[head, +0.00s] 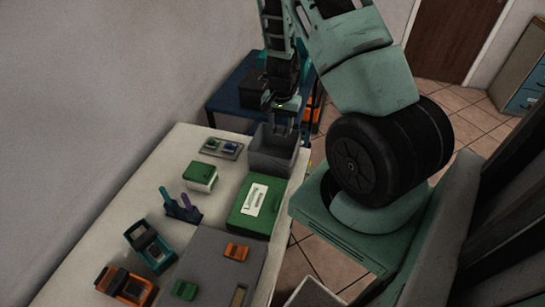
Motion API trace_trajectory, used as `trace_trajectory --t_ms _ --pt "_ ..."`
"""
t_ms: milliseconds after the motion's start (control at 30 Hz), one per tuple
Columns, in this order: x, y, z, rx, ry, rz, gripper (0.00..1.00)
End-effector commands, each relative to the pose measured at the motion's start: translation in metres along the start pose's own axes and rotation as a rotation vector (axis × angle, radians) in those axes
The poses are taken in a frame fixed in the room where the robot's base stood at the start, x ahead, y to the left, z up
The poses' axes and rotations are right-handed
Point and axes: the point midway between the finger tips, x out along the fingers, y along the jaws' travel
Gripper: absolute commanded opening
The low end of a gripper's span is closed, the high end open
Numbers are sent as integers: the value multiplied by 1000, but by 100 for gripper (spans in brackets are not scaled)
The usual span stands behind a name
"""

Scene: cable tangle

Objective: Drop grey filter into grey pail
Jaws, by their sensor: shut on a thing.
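The grey pail (268,167) is an open-topped, box-like container at the far end of the white table. My gripper (284,128) points down over the pail's opening, with its fingertips near the rim level. It is shut on a small dark grey thing, apparently the grey filter, which is mostly hidden by the fingers and hard to tell from them. I cannot tell how far it reaches into the pail. The pail's inner floor is hidden.
On the white table (135,190) stand a green case (238,215), a green-lidded white box (201,176), a small tray (222,148), a pen holder (183,211), and teal (150,247) and orange (126,287) devices. A blue table (228,100) with a black box stands behind.

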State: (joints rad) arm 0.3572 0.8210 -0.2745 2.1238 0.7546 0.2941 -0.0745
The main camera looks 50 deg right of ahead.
Motion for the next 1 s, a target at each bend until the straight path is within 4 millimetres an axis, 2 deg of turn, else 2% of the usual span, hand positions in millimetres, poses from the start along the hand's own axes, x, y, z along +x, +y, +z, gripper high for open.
trace_trajectory --t_ms 33,133,467,500,600,867,1000 --pt "11 0 0 1 0 0 23" --pt "19 0 0 2 1 -1 23" --pt "22 0 0 0 1 -1 23" --pt "22 0 0 0 1 -1 47" --pt "22 0 0 0 1 -1 70" --pt "21 0 0 0 1 -1 70" --pt "13 -1 0 -2 3 -2 70"
